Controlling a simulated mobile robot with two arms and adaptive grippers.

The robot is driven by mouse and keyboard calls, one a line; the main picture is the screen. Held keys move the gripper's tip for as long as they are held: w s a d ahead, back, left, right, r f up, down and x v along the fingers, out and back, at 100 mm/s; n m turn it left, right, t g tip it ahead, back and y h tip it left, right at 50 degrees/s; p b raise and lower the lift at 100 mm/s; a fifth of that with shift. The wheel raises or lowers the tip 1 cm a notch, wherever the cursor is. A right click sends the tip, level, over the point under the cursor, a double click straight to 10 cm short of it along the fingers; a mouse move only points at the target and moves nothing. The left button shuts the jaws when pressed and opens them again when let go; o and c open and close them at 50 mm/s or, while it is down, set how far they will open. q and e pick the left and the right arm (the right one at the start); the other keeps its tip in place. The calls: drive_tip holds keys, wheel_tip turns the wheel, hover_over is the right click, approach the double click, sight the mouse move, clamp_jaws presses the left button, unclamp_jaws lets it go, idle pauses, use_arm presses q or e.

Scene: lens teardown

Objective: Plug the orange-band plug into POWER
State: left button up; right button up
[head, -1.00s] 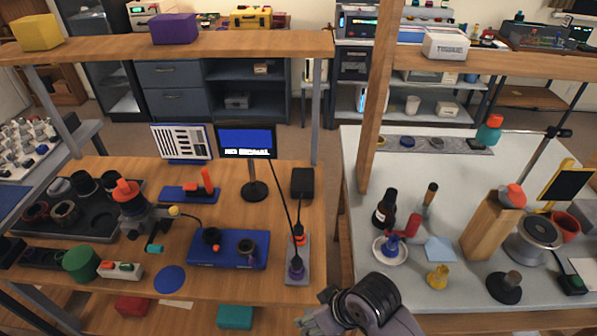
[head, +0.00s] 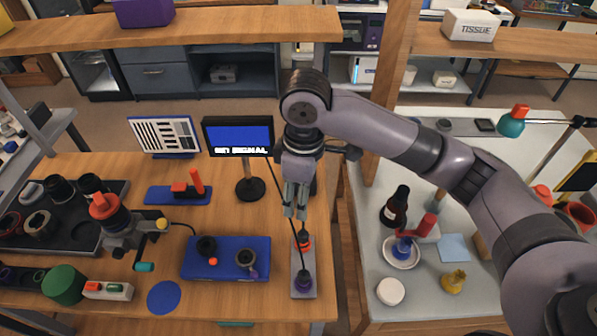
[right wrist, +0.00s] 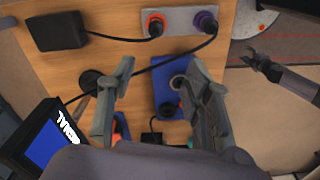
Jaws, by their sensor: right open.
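The orange-band plug (head: 303,240) stands on a grey strip (head: 298,262) near the bench's right edge. A purple-band plug (head: 304,281) stands on the same strip. In the right wrist view both the orange-band plug (right wrist: 155,24) and the purple-band plug (right wrist: 206,21) show at the top. My right gripper (head: 295,213) is open and empty, pointing down just behind and above the orange-band plug. It also shows in the right wrist view (right wrist: 158,68). A blue base (head: 225,270) carries two dark round parts; no POWER label is readable. My left gripper (right wrist: 255,58) appears small in the right wrist view.
A screen (head: 238,136) on a stand is behind, with its cable running to the plug strip. A black box (right wrist: 57,32) has a cable to the orange-band plug. A blue disc (head: 163,297) lies left. A gap separates this bench from the grey table (head: 440,285).

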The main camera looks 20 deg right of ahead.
sight(303, 233)
use_arm(q)
drive_tip(key=shift+s+r+p, duration=0.25)
drive_tip(key=shift+r+p, duration=0.35)
use_arm(e)
drive_tip(key=f, duration=1)
drive_tip(key=d+f, duration=0.1)
drive_tip(key=f, duration=0.5)
drive_tip(key=shift+w, duration=0.2)
drive_tip(key=shift+c, duration=0.2)
use_arm(q)
drive_tip(key=shift+s+a, duration=0.1)
use_arm(e)
clamp_jaws()
use_arm(q)
drive_tip(key=shift+r+p, duration=1.3)
use_arm(e)
drive_tip(key=shift+r, duration=0.85)
use_arm(q)
drive_tip(key=shift+r+p, duration=2.65)
use_arm(e)
drive_tip(key=shift+r, duration=2.15)
